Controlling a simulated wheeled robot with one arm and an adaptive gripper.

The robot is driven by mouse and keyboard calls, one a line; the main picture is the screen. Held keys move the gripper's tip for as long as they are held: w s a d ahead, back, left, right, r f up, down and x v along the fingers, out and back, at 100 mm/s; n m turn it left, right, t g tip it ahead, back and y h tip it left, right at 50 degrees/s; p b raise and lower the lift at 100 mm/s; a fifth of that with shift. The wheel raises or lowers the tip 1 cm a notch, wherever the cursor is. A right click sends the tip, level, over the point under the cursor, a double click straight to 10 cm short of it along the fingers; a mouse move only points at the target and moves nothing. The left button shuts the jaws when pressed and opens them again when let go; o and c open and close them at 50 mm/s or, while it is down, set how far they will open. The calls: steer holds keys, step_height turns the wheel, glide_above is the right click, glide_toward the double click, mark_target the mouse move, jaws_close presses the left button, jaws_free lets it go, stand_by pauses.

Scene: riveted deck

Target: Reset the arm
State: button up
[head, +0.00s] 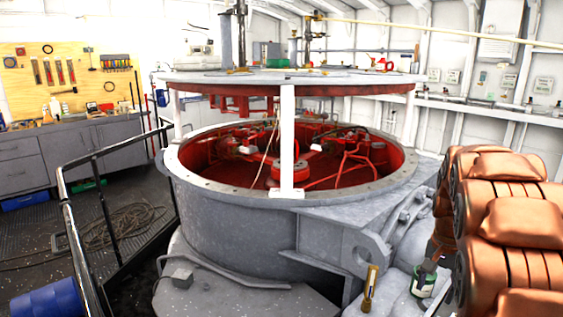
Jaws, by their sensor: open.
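My gripper does not show in the head view, and no part of my arm can be made out for sure. What it is near or touching cannot be told from here. The place in front of me is filled by a large round grey steel housing (235,223) with a red interior. A flat round lid (200,78) is held above it by white posts (287,140).
Copper-coloured padded rolls (525,222) are stacked close at the right. A green-labelled container (423,281) and a small brass-coloured object (370,288) stand at the lower right. A dark railing (72,225) and blue drum (47,300) are left. Coiled rope (125,222) lies on the floor.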

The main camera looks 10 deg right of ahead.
steer(key=s+a+r+n+p, duration=0.1)
steer(key=s+a+r+n, duration=0.15)
steer(key=s+a, duration=0.45)
steer(key=s+a+r+n+p, duration=0.1)
steer(key=s+a+r+n, duration=0.15)
steer(key=s+a, duration=0.45)
steer(key=s+a+f+n+g+p, duration=0.1)
steer(key=s+a+n, duration=0.4)
steer(key=s+a, duration=0.5)
steer(key=s+f, duration=0.1)
steer(key=s, duration=0.1)
steer(key=shift+s+a+f+n+p, duration=0.15)
steer(key=shift+s+a+n+p, duration=0.15)
steer(key=shift+s+n, duration=0.1)
